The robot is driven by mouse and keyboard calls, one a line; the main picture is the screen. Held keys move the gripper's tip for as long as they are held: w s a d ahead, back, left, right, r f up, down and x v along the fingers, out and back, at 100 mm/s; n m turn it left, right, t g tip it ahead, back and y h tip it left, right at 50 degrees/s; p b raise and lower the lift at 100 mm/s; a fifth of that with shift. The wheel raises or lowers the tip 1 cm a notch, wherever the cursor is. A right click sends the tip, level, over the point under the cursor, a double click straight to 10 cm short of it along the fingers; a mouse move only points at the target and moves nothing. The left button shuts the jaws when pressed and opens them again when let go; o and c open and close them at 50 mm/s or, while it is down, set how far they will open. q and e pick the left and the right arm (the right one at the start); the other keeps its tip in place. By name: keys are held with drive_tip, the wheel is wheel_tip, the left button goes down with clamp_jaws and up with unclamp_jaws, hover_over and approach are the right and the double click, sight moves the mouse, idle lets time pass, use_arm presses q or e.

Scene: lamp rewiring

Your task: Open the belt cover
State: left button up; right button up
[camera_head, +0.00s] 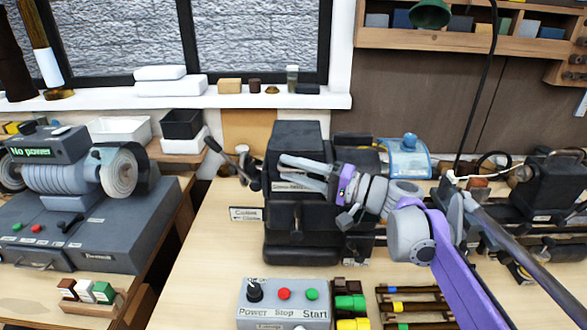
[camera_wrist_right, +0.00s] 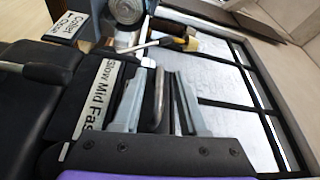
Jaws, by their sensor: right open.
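The black machine with the belt cover (camera_head: 296,140) stands in the middle of the bench. A label strip reading "Slow Mid Fast" (camera_wrist_right: 101,95) shows on it in the right wrist view. My right gripper (camera_head: 284,171) is at the machine's upper front; its jaws are open. In the right wrist view its two fingers (camera_wrist_right: 160,92) stand on either side of a grey metal bar (camera_wrist_right: 157,100), with a gap visible beside it. Whether they touch it I cannot tell. A lever with a dark knob (camera_head: 213,146) sticks out at the machine's left. My left gripper is not in view.
A control box (camera_head: 284,296) with Power, Stop and Start stands in front of the machine. A small sign (camera_head: 246,214) is at its left. A grinder (camera_head: 70,178) reading "No power" stands on the left bench. More black equipment (camera_head: 550,180) is at right.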

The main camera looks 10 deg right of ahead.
drive_tip(key=shift+w, duration=0.1)
clamp_jaws()
idle(1.4)
